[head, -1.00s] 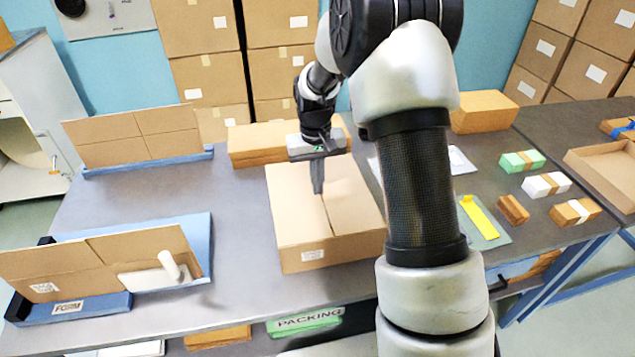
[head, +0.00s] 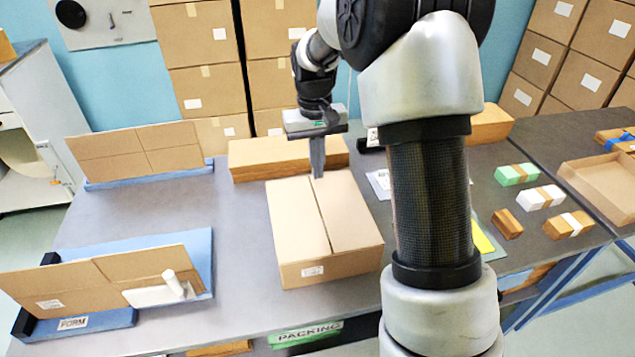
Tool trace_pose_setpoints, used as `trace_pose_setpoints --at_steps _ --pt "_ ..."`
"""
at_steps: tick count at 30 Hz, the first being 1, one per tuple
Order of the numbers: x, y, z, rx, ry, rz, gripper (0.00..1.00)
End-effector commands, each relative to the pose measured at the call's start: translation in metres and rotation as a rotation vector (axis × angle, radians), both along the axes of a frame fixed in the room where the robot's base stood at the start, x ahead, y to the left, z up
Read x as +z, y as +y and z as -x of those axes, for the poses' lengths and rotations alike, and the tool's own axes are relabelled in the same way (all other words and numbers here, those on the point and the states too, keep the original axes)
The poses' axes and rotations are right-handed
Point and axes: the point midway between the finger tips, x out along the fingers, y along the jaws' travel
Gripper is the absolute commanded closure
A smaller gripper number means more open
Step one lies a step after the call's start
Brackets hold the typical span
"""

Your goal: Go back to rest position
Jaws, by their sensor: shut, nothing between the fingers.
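My gripper (head: 317,172) is shut and empty, pointing down over the back edge of a closed cardboard box (head: 355,215) on the grey table. The fingertips are at or just above the box's far edge; I cannot tell whether they touch it. The box's two top flaps lie flat and meet at a middle seam, and a white label is on its front. My arm reaches in from the right and hides part of the table behind it.
A stack of flat cardboard (head: 270,158) lies behind the box. Flat cartons stand in the blue form (head: 85,323) at front left and a blue rack (head: 150,174) at back left. Small banded bundles (head: 540,196) and an open tray (head: 605,185) are at right. Table left of the box is clear.

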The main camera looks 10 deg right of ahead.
Motion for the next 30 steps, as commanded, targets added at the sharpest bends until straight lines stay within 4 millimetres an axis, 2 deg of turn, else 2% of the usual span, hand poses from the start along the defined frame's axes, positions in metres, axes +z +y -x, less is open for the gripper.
trace_pose_setpoints --at_steps 4,11,14,16,20,24,27,30 --pt "0.02 0.0 0.0 0.0 -0.002 0.0 1.0" --pt "0.031 0.0 0.001 0.0 -0.002 0.0 1.0" --pt "0.049 0.0 0.009 0.001 -0.024 0.0 1.0" --pt "0.074 0.001 0.022 0.003 -0.056 -0.001 1.0" --pt "0.13 0.002 0.064 0.005 -0.138 -0.002 1.0" --pt "0.178 0.002 0.121 0.006 -0.234 -0.006 1.0" --pt "0.201 0.003 0.162 0.005 -0.302 -0.011 1.0" --pt "0.215 0.004 0.2 0.005 -0.368 -0.017 1.0"
